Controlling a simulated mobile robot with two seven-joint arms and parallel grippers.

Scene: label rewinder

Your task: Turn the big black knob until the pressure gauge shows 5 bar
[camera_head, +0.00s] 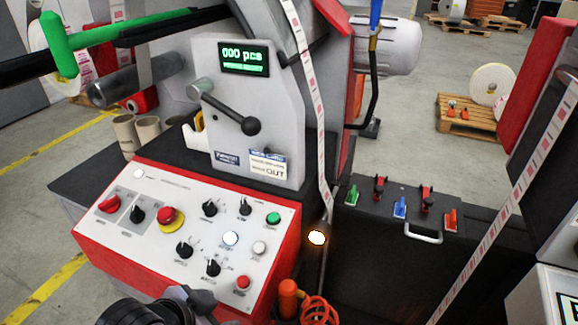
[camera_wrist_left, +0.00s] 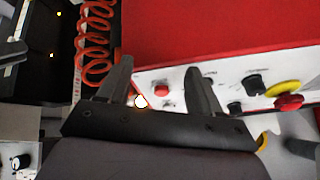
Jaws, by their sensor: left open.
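I see no pressure gauge in either view. Several black knobs sit on the white control panel (camera_head: 150,240), one at the lower middle (camera_head: 213,267) and one on the left (camera_head: 138,213); I cannot tell which, if any, is the big one. My left gripper (camera_head: 192,298) is at the bottom of the head view, in front of the panel, partly cut off. In the left wrist view its two dark fingers (camera_wrist_left: 158,68) are apart with nothing held between them. A black knob (camera_wrist_left: 255,84) shows beyond them on the panel. My right gripper is not in view.
The panel has a yellow and red emergency stop (camera_head: 168,218). An orange coiled hose (camera_head: 318,308) hangs right of the panel. A black lever (camera_head: 235,112) stands out above it. A dark box (camera_head: 385,215) with coloured clips is to the right, and a label web runs down beside it.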

